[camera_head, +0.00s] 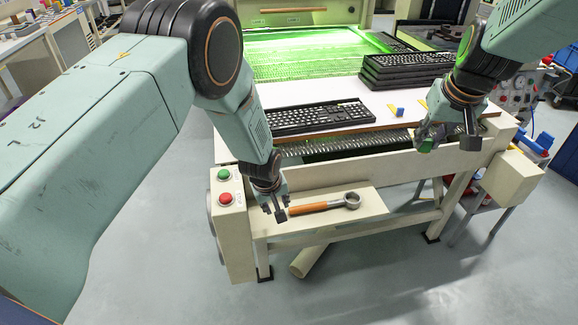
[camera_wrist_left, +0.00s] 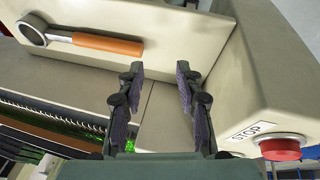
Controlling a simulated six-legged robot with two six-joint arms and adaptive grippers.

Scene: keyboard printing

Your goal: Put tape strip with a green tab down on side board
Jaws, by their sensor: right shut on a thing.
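My right gripper (camera_head: 436,141) is over the front right edge of the machine's white board (camera_head: 345,92). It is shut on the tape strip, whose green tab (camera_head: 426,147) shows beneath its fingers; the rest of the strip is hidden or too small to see. I cannot tell whether the strip touches the board. My left gripper (camera_head: 275,208) hangs low in front of the machine; in the left wrist view (camera_wrist_left: 158,85) its fingers are apart with nothing between them.
A keyboard (camera_head: 310,117) lies on the board, with stacked keyboards (camera_head: 405,72) behind right. A small blue piece (camera_head: 400,112) lies right of the keyboard. An orange-handled wrench (camera_head: 325,204) lies on the lower shelf. A button box (camera_head: 226,190) stands beside my left gripper.

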